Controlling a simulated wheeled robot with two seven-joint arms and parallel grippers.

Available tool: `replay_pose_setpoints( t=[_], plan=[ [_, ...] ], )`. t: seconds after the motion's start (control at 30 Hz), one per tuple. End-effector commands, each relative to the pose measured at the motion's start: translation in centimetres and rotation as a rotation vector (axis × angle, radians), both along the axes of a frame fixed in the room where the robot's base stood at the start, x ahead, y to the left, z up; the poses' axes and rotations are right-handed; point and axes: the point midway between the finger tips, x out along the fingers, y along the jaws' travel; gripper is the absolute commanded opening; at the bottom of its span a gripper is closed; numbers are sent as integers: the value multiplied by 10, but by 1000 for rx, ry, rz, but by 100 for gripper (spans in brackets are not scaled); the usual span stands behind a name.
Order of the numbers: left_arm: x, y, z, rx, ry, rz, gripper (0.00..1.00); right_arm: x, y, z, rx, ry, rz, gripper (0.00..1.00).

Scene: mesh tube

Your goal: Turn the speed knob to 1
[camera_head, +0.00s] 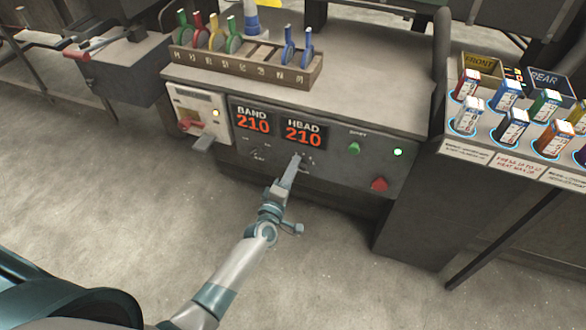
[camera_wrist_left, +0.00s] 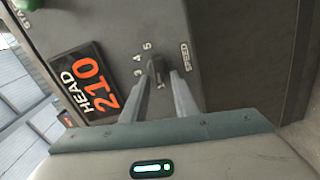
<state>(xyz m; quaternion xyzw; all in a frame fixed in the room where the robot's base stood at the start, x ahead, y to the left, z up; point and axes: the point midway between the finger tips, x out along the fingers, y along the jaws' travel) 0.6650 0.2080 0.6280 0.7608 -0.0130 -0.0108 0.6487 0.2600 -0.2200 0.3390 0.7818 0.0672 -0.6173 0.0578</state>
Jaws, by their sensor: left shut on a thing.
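The speed knob (camera_wrist_left: 157,67) is a small dark knob on the dark machine panel (camera_wrist_left: 215,45), beside the word SPEED and a scale with numbers up to 5. My left gripper (camera_wrist_left: 163,80) is shut on the knob, with one finger on each side of it. In the head view my left gripper (camera_head: 297,160) reaches the panel just below the HEAD display, and its fingers mostly hide the knob. I cannot tell which number the knob points to. My right gripper is not in view.
The BAND display (camera_head: 253,120) and HEAD display (camera_head: 304,131) both read 210. A green button (camera_head: 354,148) and a red button (camera_head: 379,184) sit to the right. A rack of coloured handles (camera_head: 245,66) stands on top. The floor in front is clear.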

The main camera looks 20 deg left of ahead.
Motion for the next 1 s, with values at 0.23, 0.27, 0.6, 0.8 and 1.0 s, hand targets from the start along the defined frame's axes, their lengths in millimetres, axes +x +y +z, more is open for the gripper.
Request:
replay_pose_setpoints(
  t=[0.23, 0.27, 0.6, 0.8, 1.0],
  plan=[
    [-1, -1, -1, 0, 2, -1, 31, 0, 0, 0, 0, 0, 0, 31],
    [-1, -1, -1, 0, 2, -1, 31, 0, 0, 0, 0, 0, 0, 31],
    [-11, 0, -1, 0, 2, -1, 31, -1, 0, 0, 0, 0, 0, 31],
    [-37, 1, -2, 0, 3, -1, 31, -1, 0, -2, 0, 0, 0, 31],
    [-74, 2, -2, 1, 4, -1, 31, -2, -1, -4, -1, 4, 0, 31]
  ],
)
